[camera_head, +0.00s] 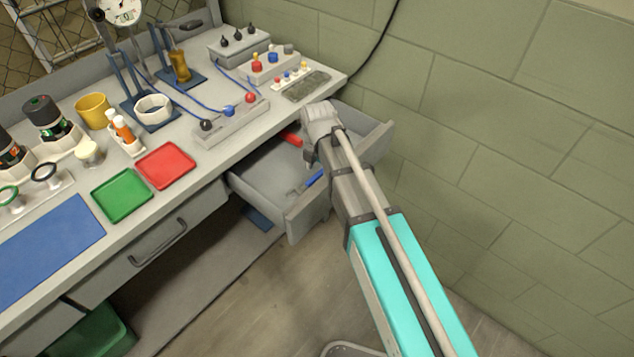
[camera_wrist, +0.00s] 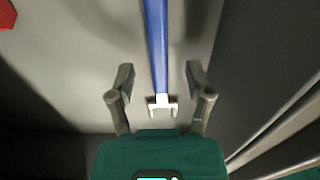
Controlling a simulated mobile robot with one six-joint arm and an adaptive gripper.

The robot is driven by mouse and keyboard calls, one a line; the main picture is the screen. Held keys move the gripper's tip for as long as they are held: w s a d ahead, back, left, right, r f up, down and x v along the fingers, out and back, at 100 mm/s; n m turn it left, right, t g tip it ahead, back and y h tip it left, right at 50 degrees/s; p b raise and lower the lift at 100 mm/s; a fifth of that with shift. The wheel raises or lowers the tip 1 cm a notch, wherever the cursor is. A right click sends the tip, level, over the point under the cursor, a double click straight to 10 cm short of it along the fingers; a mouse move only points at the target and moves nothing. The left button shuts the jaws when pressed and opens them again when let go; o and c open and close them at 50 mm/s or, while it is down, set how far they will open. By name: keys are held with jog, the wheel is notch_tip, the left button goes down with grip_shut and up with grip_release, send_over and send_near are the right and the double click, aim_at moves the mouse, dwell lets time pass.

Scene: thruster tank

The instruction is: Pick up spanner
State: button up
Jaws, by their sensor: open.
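The spanner (camera_wrist: 157,45) has a blue shaft and a pale forked end. It lies in the open drawer (camera_head: 262,184), and its blue part also shows in the head view (camera_head: 314,178). In the wrist view my gripper (camera_wrist: 160,76) is open, with one finger on each side of the spanner near its forked end. No contact between the fingers and the spanner shows. The far end of the spanner runs out of the top of the wrist view. In the head view my arm hides part of the drawer, and my fingers cannot be made out.
A red object (camera_head: 291,138) lies in the same drawer. The drawer walls stand close around my arm. The bench above holds a red tray (camera_head: 166,166), a green tray (camera_head: 122,195) and several fixtures. A block wall (camera_head: 500,130) is on the right.

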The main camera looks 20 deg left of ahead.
jog(key=shift+f+b, duration=0.5)
jog(key=shift+f, duration=0.3)
jog(key=shift+c, duration=0.3)
grip_shut()
